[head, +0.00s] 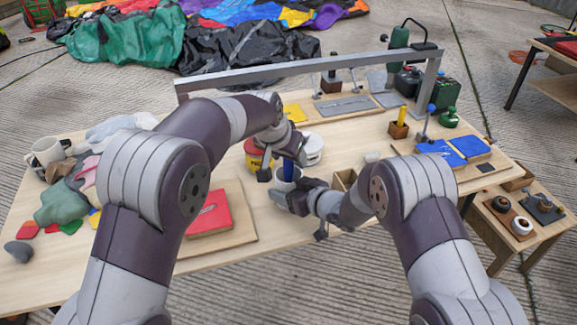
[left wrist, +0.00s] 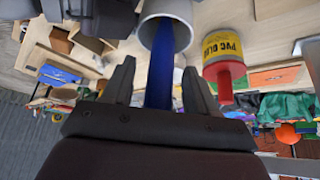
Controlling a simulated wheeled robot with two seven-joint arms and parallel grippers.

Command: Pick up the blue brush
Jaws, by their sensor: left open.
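The blue brush (head: 289,169) stands handle up in a pale grey cup (head: 283,186) near the table's middle. In the left wrist view, the brush's blue handle (left wrist: 161,75) comes out of the cup's mouth (left wrist: 152,10). My left gripper (head: 282,164) is open above the cup, its fingers on either side of the handle, with gaps visible in the left wrist view (left wrist: 159,68). My right gripper (head: 290,196) is low beside the cup, its dark fingers close to the cup's side. Whether they grip it is hidden. The bristles are not visible.
A red and yellow glue can (left wrist: 222,58) stands close beside the cup. A white tub (head: 313,148) is just behind. A red board (head: 208,213) lies at front left. A grey metal frame (head: 310,64) spans the table's back. A small wooden box (head: 344,179) is right of the cup.

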